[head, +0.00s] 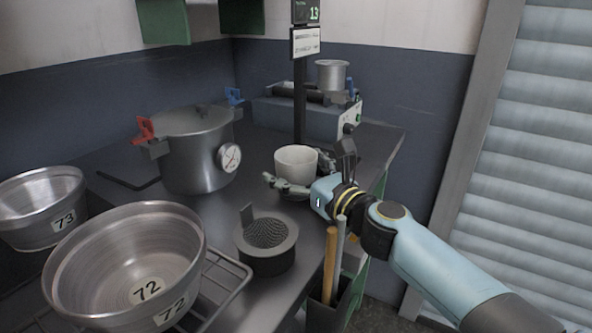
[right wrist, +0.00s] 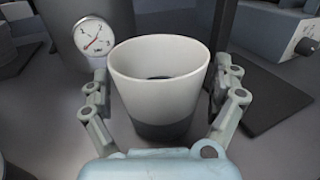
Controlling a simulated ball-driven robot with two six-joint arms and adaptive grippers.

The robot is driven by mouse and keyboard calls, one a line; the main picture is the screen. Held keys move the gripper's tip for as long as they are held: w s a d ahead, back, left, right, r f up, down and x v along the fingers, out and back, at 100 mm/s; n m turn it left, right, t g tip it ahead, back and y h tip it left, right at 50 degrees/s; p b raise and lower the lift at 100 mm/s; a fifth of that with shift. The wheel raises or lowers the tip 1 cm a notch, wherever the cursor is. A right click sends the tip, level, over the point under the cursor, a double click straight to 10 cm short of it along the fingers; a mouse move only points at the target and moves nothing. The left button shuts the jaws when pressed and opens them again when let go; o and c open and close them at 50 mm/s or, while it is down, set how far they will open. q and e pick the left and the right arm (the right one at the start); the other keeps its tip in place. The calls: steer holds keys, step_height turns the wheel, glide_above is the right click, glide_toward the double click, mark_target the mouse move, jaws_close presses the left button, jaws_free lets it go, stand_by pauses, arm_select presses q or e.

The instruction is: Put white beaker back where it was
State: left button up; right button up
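The white beaker (head: 296,158) is upright on the dark counter, right of the big lidded pot. In the right wrist view the beaker (right wrist: 158,84) has a white upper part and a grey lower part, with something dark inside. My right gripper (head: 307,172) is at the beaker's near side. In the right wrist view the open fingers of that gripper (right wrist: 162,85) stand on either side of the beaker, with a small gap at each side. My left gripper is not in view.
The lidded pot (head: 195,155) with a dial gauge stands close left of the beaker. A dark mesh strainer (head: 267,245) is nearer. Pans marked 72 (head: 125,262) and 73 (head: 40,208) are at left. A scale with a post (head: 299,100) stands behind.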

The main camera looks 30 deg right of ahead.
steer(key=shift+r, duration=0.25)
steer(key=s+b, duration=0.1)
steer(key=s, duration=0.2)
steer(key=s+d+b, duration=0.1)
steer(key=s, duration=0.3)
steer(key=s+b, duration=0.1)
steer(key=s, duration=0.3)
steer(key=shift+d+f, duration=0.3)
steer(key=shift+f, duration=0.05)
steer(key=shift+s+r, duration=0.2)
steer(key=shift+s, duration=0.25)
